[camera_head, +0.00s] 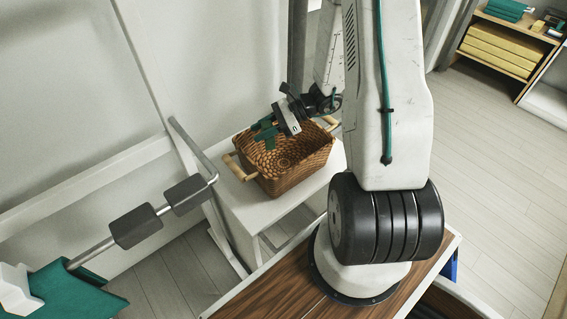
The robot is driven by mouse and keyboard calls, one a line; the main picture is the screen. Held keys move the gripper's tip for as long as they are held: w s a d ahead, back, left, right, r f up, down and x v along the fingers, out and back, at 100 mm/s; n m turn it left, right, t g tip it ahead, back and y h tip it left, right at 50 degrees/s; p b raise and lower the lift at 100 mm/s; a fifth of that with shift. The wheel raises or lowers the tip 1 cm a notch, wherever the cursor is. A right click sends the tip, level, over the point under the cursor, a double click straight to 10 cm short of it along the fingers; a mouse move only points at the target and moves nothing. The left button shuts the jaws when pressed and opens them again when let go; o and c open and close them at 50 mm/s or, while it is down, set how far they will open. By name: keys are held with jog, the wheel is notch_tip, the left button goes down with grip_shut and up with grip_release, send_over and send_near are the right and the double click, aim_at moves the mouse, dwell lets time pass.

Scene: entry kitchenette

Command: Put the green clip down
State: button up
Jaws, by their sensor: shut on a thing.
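My gripper (272,128) is above the left part of a brown woven basket (298,171) with pale wooden handles. It points down and to the left. The green clip (265,136) is at the gripper's end, and the gripper is shut on it. The clip is small in this view and its outline blends with the gripper's green parts. I cannot tell whether it touches the basket's rim.
The basket stands on a small white table (242,202) against the wall. A metal rail with dark grey pads (136,227) is at the left. A wooden shelf (505,48) with yellow boxes stands at the far upper right. The floor on the right is clear.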

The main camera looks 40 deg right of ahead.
notch_tip(320, 180, down, 11)
jog(key=shift+r, duration=0.1)
dwell(0.4)
jog(key=shift+f, duration=0.2)
jog(key=shift+f, duration=0.45)
jog(key=o, duration=1)
jog(key=shift+c, duration=0.2)
